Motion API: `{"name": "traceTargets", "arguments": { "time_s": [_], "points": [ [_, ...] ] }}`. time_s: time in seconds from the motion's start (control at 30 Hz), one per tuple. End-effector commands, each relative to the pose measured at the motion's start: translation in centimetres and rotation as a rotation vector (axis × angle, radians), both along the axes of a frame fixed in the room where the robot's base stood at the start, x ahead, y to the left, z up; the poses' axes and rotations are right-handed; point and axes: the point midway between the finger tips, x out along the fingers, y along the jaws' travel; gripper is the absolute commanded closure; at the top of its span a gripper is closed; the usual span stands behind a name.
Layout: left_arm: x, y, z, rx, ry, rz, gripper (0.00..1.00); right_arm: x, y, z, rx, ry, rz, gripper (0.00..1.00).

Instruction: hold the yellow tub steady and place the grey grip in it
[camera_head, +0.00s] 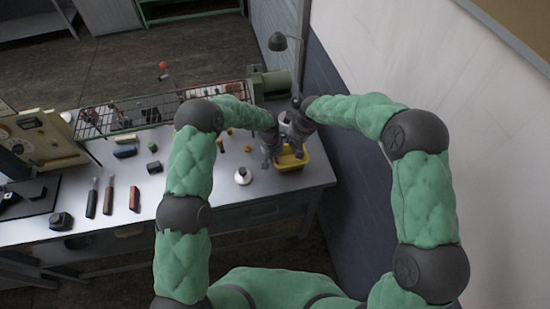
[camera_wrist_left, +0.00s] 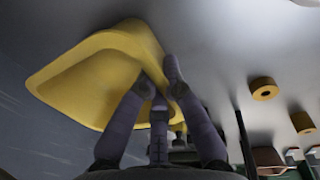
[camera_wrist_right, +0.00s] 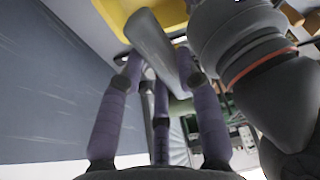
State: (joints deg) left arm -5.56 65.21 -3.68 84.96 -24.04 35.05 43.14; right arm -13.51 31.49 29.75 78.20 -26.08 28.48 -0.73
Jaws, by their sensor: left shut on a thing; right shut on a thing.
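The yellow tub (camera_head: 292,162) stands at the right end of the grey bench. My left gripper (camera_head: 272,157) is shut on the tub's near-left wall; in the left wrist view its fingers (camera_wrist_left: 163,80) close on the yellow edge of the tub (camera_wrist_left: 95,75). My right gripper (camera_wrist_right: 160,75) is shut on the grey grip (camera_wrist_right: 148,38), a long grey bar, with the yellow tub (camera_wrist_right: 172,12) behind it. In the head view my right gripper (camera_head: 292,143) is above the tub; the grip is mostly hidden there.
A white round piece (camera_head: 243,176) lies left of the tub. A wire rack (camera_head: 160,105) runs along the back. Small yellow rings (camera_wrist_left: 264,89) lie nearby. My left wrist is close to my right gripper.

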Motion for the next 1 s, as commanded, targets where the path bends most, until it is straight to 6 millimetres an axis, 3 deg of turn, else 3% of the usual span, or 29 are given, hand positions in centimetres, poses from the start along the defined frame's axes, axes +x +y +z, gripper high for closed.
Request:
{"name": "traceTargets", "arguments": {
  "time_s": [1.0],
  "points": [
    [0.0, 0.0, 0.1, -0.001, -0.001, 0.0, 1.0, 0.0, 0.0, -6.2, -0.001, 0.001, 0.0, 0.99]
  ]
}}
